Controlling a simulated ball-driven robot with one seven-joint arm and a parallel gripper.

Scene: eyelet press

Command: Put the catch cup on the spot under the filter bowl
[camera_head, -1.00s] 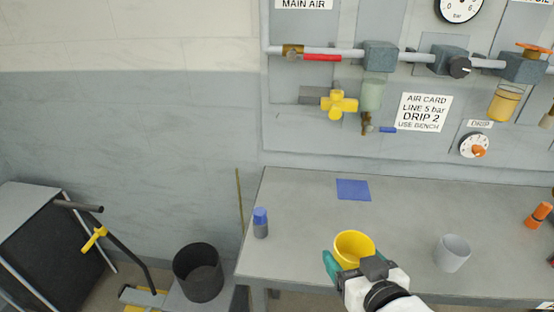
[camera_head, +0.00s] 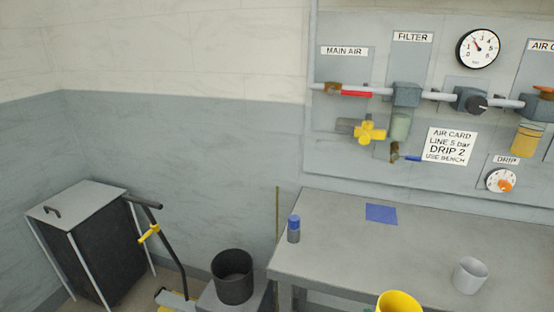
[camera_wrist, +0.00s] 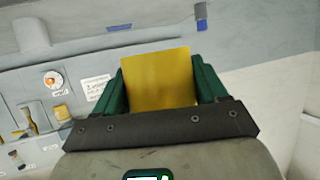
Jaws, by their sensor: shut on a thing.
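The yellow catch cup (camera_head: 399,303) shows at the bottom edge of the head view, cut off by the frame. In the wrist view the yellow cup (camera_wrist: 158,78) sits between the green fingers of my gripper (camera_wrist: 160,85), which is shut on it. The filter bowl (camera_head: 400,126) is a pale green bowl under the FILTER label, with a brass drain and blue lever below. A blue square spot (camera_head: 381,213) lies on the bench below it, bare. The cup is apart from the spot, toward the bench front.
The grey bench (camera_head: 340,245) has a blue-capped bottle (camera_head: 293,229) at its left end and a grey cup (camera_head: 470,275) at right. A black bin (camera_head: 232,277) stands left of the bench. The bench around the blue square is clear.

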